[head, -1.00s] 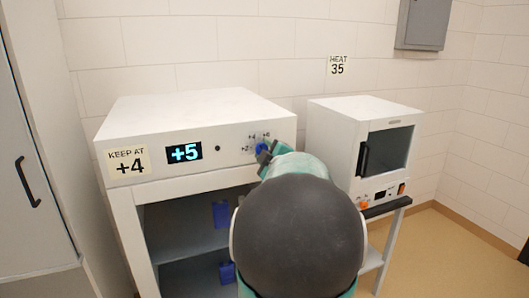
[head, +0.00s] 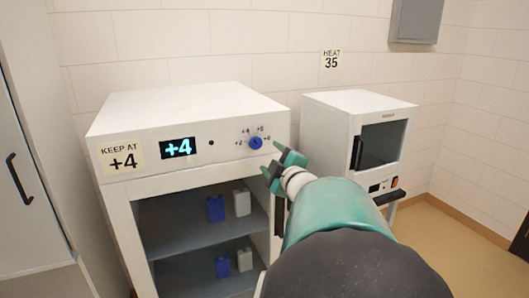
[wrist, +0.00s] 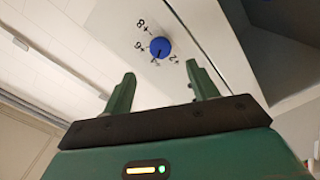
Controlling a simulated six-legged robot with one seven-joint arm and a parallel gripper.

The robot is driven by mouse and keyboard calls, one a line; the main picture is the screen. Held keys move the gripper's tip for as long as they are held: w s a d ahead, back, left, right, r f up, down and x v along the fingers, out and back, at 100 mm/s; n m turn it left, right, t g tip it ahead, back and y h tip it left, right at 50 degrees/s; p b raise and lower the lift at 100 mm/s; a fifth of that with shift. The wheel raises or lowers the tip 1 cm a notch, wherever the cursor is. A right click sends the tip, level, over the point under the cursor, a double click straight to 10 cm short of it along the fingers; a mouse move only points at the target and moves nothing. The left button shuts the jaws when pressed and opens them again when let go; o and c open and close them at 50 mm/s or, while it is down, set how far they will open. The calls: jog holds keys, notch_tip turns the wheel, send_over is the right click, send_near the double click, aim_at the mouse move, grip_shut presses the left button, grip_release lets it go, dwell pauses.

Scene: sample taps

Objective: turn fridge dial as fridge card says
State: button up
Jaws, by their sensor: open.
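The white fridge (head: 190,102) stands at the left with a card (head: 122,158) reading KEEP AT +4. Its display (head: 178,147) reads +4. The blue dial (head: 255,143) sits on the upper right of the front panel among printed numbers. The dial also shows in the wrist view (wrist: 160,47), where its mark seems to point near the +4 position. My gripper (head: 278,164) is open and empty, just right of and below the dial, apart from it. Its green fingers show in the wrist view (wrist: 162,90) with the dial beyond them.
Blue and white containers stand on the fridge's open shelves (head: 200,250). A smaller white oven (head: 355,110) stands to the right under a HEAT 35 card (head: 331,60). A tall cabinet (head: 30,130) stands at the left.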

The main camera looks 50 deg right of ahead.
jog(key=shift+v, duration=1.75)
